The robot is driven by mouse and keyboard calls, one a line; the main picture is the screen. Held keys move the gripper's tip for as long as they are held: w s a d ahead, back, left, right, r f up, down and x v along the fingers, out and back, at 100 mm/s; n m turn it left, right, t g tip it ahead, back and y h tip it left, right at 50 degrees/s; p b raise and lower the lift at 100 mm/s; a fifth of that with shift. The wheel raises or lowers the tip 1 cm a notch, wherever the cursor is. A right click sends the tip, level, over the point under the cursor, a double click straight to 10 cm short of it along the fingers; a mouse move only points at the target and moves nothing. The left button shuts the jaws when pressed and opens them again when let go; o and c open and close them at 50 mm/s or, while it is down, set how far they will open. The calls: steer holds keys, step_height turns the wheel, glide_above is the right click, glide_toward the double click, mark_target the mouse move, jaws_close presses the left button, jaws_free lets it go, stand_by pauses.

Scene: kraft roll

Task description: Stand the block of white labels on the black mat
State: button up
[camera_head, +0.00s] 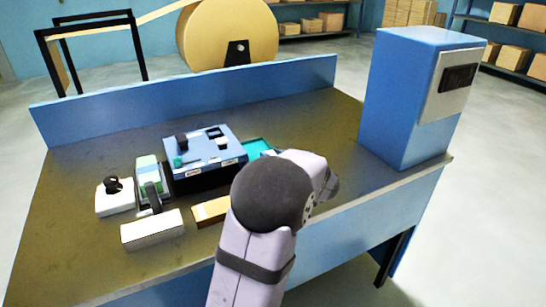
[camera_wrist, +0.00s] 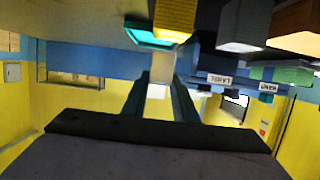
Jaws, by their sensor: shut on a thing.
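In the wrist view my gripper (camera_wrist: 162,98) is shut on a pale block, seemingly the block of white labels (camera_wrist: 161,68). The block stands out between the two dark fingers. In the head view my own arm hides the gripper and the held block. I cannot make out the black mat clearly in either view.
A blue unit (camera_head: 205,155) with small signs stands mid-table, a teal tray (camera_head: 256,148) beside it. The tray also shows in the wrist view (camera_wrist: 146,38), with a yellow block (camera_wrist: 175,18). A white box (camera_head: 152,230) and tan box (camera_head: 210,210) lie in front. A tall blue cabinet (camera_head: 405,105) stands right.

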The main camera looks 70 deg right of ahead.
step_height(320, 180, down, 2)
steer(key=shift+f+b, duration=0.1)
steer(key=shift+b, duration=0.95)
steer(key=shift+f, duration=0.7)
steer(key=shift+f+p, duration=0.1)
steer(key=shift+p, duration=0.4)
stand_by(0.4)
steer(key=shift+f+b, duration=0.3)
steer(key=shift+f, duration=0.4)
stand_by(1.1)
steer(key=o, duration=1.1)
steer(key=shift+v, duration=3.7)
